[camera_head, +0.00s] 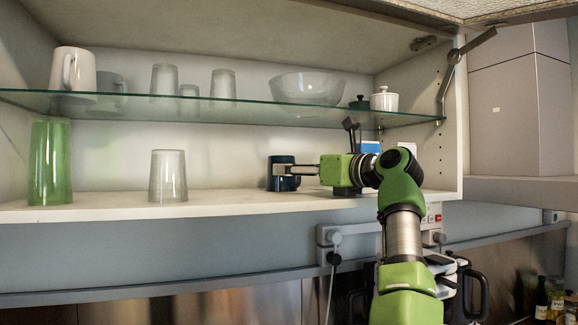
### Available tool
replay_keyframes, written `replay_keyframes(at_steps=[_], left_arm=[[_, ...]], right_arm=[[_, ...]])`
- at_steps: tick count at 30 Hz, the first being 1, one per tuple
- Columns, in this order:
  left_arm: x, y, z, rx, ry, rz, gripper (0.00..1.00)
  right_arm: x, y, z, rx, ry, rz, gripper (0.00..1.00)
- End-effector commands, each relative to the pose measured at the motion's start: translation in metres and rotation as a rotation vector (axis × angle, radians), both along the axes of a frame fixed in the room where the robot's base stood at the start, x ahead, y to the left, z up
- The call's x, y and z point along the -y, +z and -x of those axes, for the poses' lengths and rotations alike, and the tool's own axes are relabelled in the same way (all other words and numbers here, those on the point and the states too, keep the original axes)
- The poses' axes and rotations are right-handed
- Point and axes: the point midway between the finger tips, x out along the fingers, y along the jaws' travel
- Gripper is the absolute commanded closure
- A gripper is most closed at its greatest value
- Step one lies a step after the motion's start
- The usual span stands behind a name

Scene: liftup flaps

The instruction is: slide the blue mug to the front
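The dark blue mug (284,184) stands upright on the lower cabinet shelf, right of the middle. My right gripper (293,169) comes in from the right at shelf height. Its grey finger part reaches across the front right side of the mug and hides some of it. I cannot tell whether the fingers touch or grip the mug. My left gripper is not in view.
On the lower shelf (228,202) stand a green glass (50,163) and a clear glass (168,177), left of the mug. The glass shelf (225,108) above holds a white mug (73,70), glasses, a bowl (307,88) and a white pot (384,100). The shelf front before the mug is clear.

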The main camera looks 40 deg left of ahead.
Motion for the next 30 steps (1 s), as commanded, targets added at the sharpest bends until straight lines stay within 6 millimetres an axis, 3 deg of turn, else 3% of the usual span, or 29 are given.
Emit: replay_keyframes(at_steps=[3,9,20,26,30], left_arm=[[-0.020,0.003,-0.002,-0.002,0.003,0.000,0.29],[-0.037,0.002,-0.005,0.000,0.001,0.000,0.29],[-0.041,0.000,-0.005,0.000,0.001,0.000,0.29],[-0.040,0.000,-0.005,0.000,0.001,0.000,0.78],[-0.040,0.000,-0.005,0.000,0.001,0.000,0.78]], right_arm=[[0.004,0.012,0.001,-0.002,0.002,0.006,0.40],[0.005,0.018,0.001,-0.002,0.002,0.006,0.40],[0.005,0.018,0.000,-0.001,0.002,0.005,0.40],[0.005,0.018,0.000,0.000,0.001,0.005,0.40],[0.005,0.018,-0.001,0.001,0.001,0.005,0.40]])
